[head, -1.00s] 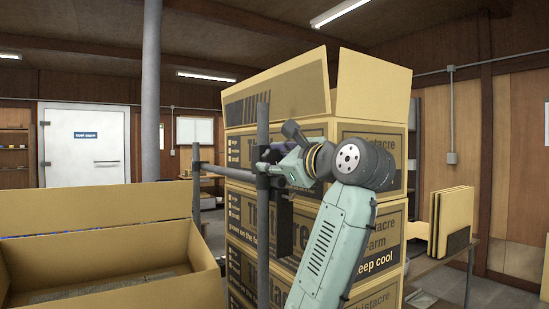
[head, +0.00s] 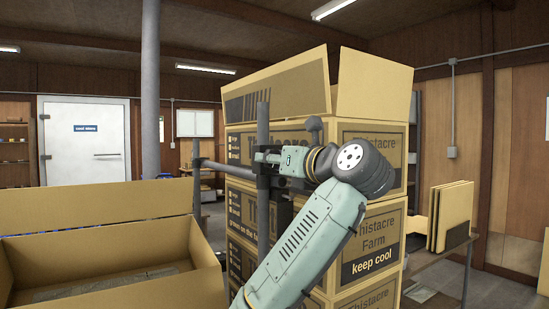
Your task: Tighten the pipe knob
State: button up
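A dark grey upright pipe (head: 263,125) stands in front of the stacked cartons. A horizontal pipe (head: 222,168) runs left from it and ends in a short upright piece. The two meet at a dark clamp-like joint (head: 264,169). I cannot pick out the knob clearly; it seems hidden by or blended with the gripper at this joint. My gripper (head: 270,157) is level, pointing left at the joint, close to or touching it. Its fingers are too small and dark to tell whether they are open or shut.
Printed cartons (head: 375,235) are stacked right behind the pipe and my arm, with an open carton (head: 372,88) on top. A large open box (head: 205,262) stands at the lower left. Flat cardboard sheets (head: 452,215) stand on a table at the right.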

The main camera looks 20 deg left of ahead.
jog(key=shift+m, duration=0.4)
jog(key=o, duration=1.2)
jog(key=v, duration=0.7)
jog(key=shift+s+d, duration=0.15)
jog(key=shift+d, duration=0.1)
jog(key=shift+a, duration=0.1)
